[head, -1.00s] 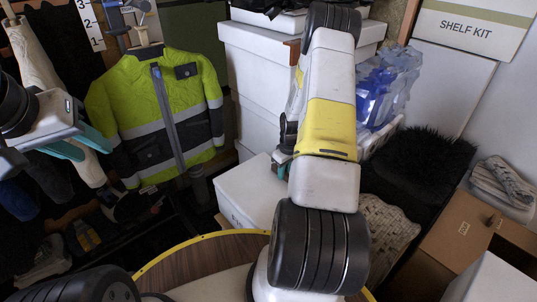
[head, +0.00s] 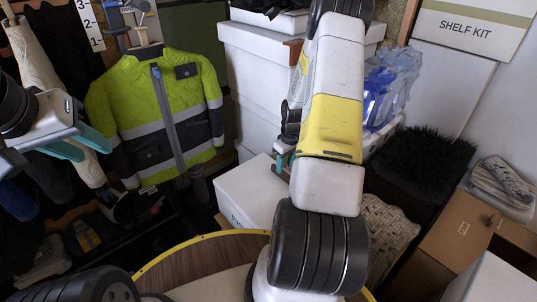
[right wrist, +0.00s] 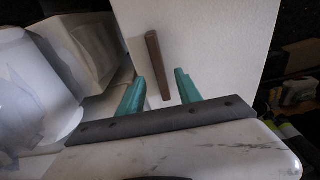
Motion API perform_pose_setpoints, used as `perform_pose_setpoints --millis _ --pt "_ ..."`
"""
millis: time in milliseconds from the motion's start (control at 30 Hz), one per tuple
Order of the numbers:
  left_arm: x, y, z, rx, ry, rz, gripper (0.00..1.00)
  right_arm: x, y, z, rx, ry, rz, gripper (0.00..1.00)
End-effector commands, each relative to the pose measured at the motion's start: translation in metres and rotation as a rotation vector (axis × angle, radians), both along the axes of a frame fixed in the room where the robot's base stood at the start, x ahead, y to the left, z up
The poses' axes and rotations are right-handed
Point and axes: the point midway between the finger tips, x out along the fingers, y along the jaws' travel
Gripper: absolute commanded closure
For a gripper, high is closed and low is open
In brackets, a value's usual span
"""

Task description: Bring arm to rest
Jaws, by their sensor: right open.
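My right arm (head: 331,120), white and yellow, stretches away from me up the middle of the head view. Its gripper (right wrist: 158,88) shows in the right wrist view with two teal fingers apart and nothing between them. In the head view only a bit of teal (head: 282,165) shows beside the forearm; the rest is hidden. My left gripper (head: 83,145) is at the left of the head view, its teal fingers apart and empty, in front of the hanging clothes and left of the yellow-green jacket (head: 150,115).
Stacked white boxes (head: 258,70) stand behind my right arm, and a lower white box (head: 250,190) is left of it. Right of the arm are blue-clear plastic (head: 390,85), a black furry item (head: 425,155) and an open cardboard box (head: 460,235). A brown strip (right wrist: 157,65) marks a pale surface.

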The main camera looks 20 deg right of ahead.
Motion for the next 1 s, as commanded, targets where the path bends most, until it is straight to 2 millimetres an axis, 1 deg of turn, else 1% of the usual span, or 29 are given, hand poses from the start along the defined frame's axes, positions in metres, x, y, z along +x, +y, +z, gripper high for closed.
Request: perform_pose_setpoints --millis 33,100,200,367,467,567,600,667,700,733,767,800,867,900,1000 --pt "0.0 0.0 0.0 0.0 0.0 0.0 0.64 0.0 -0.001 0.009 -0.001 -0.003 0.0 0.59" --pt "0.0 0.0 0.0 0.0 0.0 0.0 0.64 -0.002 -0.001 0.018 0.0 -0.002 0.0 0.59" --pt "0.0 0.0 0.0 0.0 0.0 0.0 0.64 -0.003 -0.002 0.027 -0.001 -0.001 0.001 0.59" --pt "0.0 0.0 0.0 0.0 0.0 0.0 0.64 -0.004 -0.001 0.032 -0.001 0.0 0.001 0.59" --pt "0.0 0.0 0.0 0.0 0.0 0.0 0.64 -0.002 0.003 0.048 -0.006 -0.012 -0.004 0.59" --pt "0.0 0.0 0.0 0.0 0.0 0.0 0.64 0.0 0.013 0.081 -0.015 -0.036 -0.019 0.59" --pt "0.0 0.0 0.0 0.0 0.0 0.0 0.64 0.0 0.019 0.099 -0.019 -0.048 -0.027 0.59" --pt "0.0 0.0 0.0 0.0 0.0 0.0 0.64 -0.002 0.029 0.128 -0.023 -0.071 -0.042 0.59" --pt "0.0 0.0 0.0 0.0 0.0 0.0 0.64 -0.005 0.036 0.146 -0.024 -0.082 -0.054 0.59" --pt "0.0 0.0 0.0 0.0 0.0 0.0 0.64 -0.007 0.042 0.16 -0.024 -0.094 -0.062 0.59" --pt "0.0 0.0 0.0 0.0 0.0 0.0 0.64 -0.011 0.047 0.173 -0.024 -0.105 -0.07 0.59" --pt "0.0 0.0 0.0 0.0 0.0 0.0 0.64 -0.015 0.055 0.19 -0.023 -0.119 -0.081 0.59" --pt "0.0 0.0 0.0 0.0 0.0 0.0 0.64 -0.023 0.066 0.214 -0.018 -0.141 -0.098 0.59" --pt "0.0 0.0 0.0 0.0 0.0 0.0 0.64 -0.03 0.074 0.23 -0.015 -0.155 -0.108 0.59" --pt "0.0 0.0 0.0 0.0 0.0 0.0 0.64 -0.048 0.093 0.266 0.0 -0.192 -0.134 0.59"
